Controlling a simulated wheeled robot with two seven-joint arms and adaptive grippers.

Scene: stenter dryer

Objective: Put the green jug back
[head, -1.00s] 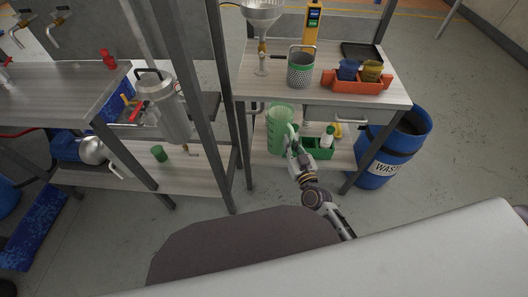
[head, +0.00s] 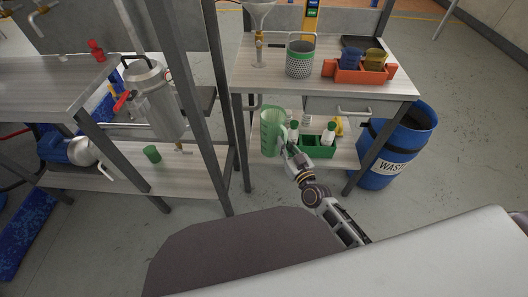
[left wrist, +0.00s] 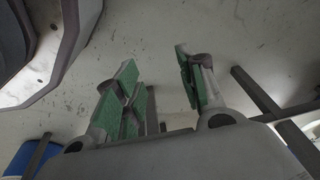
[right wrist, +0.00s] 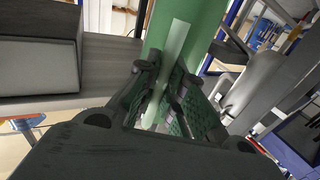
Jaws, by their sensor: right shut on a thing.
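The green jug (head: 270,132) is at the left front of the lower shelf of the right-hand bench, upright or nearly so. My right gripper (head: 286,142) is shut on its handle side. In the right wrist view the jug (right wrist: 184,35) rises just beyond the fingers, and its pale green handle (right wrist: 168,75) passes between the fingertips of the gripper (right wrist: 170,100). I cannot tell whether the jug's base touches the shelf (head: 342,158). My left gripper (left wrist: 160,90) shows in the left wrist view with its fingers apart and nothing between them; it is outside the head view.
A green crate (head: 318,148) with white bottles stands just right of the jug. A drawer (head: 345,107) and the bench top (head: 330,85) are above. A bench leg (head: 243,150) is to the left. A blue waste barrel (head: 392,150) stands at the right.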

